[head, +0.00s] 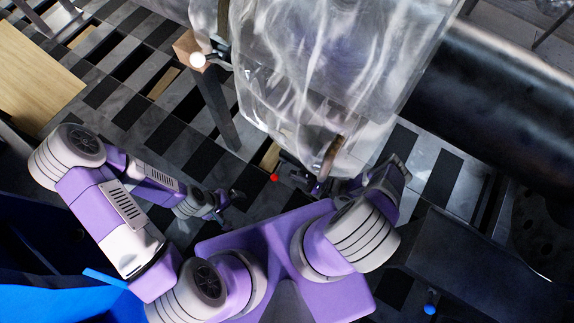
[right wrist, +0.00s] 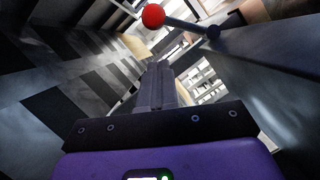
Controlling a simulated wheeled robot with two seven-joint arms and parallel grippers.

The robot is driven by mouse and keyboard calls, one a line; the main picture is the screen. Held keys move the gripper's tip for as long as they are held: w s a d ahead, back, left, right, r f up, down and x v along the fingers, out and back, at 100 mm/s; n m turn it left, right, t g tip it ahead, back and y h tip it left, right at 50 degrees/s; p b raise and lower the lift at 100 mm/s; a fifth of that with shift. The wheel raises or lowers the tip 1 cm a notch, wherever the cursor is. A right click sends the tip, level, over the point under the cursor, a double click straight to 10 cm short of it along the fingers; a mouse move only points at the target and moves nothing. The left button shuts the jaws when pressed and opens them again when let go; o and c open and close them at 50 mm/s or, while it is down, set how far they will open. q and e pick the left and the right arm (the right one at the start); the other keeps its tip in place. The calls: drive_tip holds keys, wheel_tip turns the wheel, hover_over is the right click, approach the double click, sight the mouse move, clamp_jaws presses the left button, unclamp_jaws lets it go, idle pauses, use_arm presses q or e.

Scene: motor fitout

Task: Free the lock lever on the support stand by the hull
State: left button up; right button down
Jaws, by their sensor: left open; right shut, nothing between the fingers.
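A lever with a red ball knob (right wrist: 153,15) shows at the top of the right wrist view. Its dark rod runs right to a pivot on a grey beam. The red knob (head: 274,178) also shows in the head view, below the plastic-wrapped body. My right gripper (right wrist: 155,78) is shut and empty, its fingers pointing toward the lever and apparently apart from the knob. In the head view my right gripper (head: 300,181) is beside the knob, partly hidden by dark parts. My left gripper (head: 231,196) is open and empty, left of the red knob.
Another lever with a white knob (head: 198,60) sits by a wood-topped post (head: 186,46). A blue knob (head: 430,309) is at the lower right. The translucent wrapped body (head: 310,75) hangs over the middle. A large black cylinder (head: 500,90) blocks the right.

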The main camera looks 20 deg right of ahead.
sight(278, 170)
drive_tip(key=shift+s+a+r, duration=0.1)
drive_tip(key=shift+a+r, duration=0.25)
drive_tip(key=shift+a, duration=0.3)
drive_tip(key=shift+a+r, duration=0.3)
drive_tip(key=shift+a, duration=0.4)
drive_tip(key=shift+s+a+r, duration=0.1)
drive_tip(key=shift+a+r, duration=0.25)
drive_tip(key=shift+a, duration=0.3)
